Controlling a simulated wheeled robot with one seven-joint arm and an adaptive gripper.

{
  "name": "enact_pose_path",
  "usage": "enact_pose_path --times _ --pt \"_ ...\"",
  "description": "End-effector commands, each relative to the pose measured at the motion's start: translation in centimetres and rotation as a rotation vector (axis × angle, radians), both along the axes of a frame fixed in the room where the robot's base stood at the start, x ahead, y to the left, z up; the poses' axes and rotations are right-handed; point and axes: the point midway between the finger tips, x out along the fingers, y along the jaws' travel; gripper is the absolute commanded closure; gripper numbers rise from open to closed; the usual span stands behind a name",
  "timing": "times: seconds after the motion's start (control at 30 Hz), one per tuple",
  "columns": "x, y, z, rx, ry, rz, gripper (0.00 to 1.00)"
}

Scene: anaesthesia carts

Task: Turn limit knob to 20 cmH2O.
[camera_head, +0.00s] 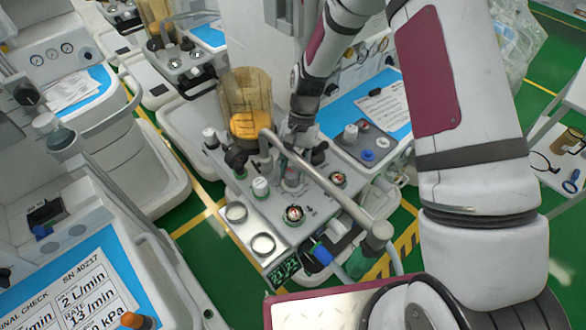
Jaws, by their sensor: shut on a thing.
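The grey absorber panel (235,190) carries several knobs and gauges. My gripper (291,150) points down over the panel's back part, beside the amber canister (243,110). It is shut on what looks like the limit knob (291,177); a slanting metal tube and the gripper hide much of the contact. The knob's scale and pointer are too small to read. A small dark display (283,273) on the panel's front edge shows green digits that look like 21 and 21.
A thick metal tube (335,188) crosses the panel close to my gripper. A white-topped knob (260,187), two round rings (262,245) and small gauges (294,214) stand nearby. Other carts crowd the left and back; green floor shows between them.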

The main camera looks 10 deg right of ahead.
Motion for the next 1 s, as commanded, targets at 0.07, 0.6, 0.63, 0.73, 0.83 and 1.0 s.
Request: enact_pose_path --times 0.07,0.6,0.63,0.73,0.83,1.0 --pt "0.1 -0.1 0.0 -0.001 -0.003 -0.001 0.91" --pt "0.1 0.0 0.1 -0.001 -0.002 -0.001 0.42" --pt "0.2 -0.1 0.3 -0.001 -0.002 -0.001 0.42" --pt "0.6 -0.3 1.3 -0.001 -0.004 -0.003 0.42" --pt "1.1 -0.6 2.7 -0.001 -0.005 -0.003 0.42" --pt "2.0 -1.1 5.2 -0.001 -0.005 -0.003 0.42"
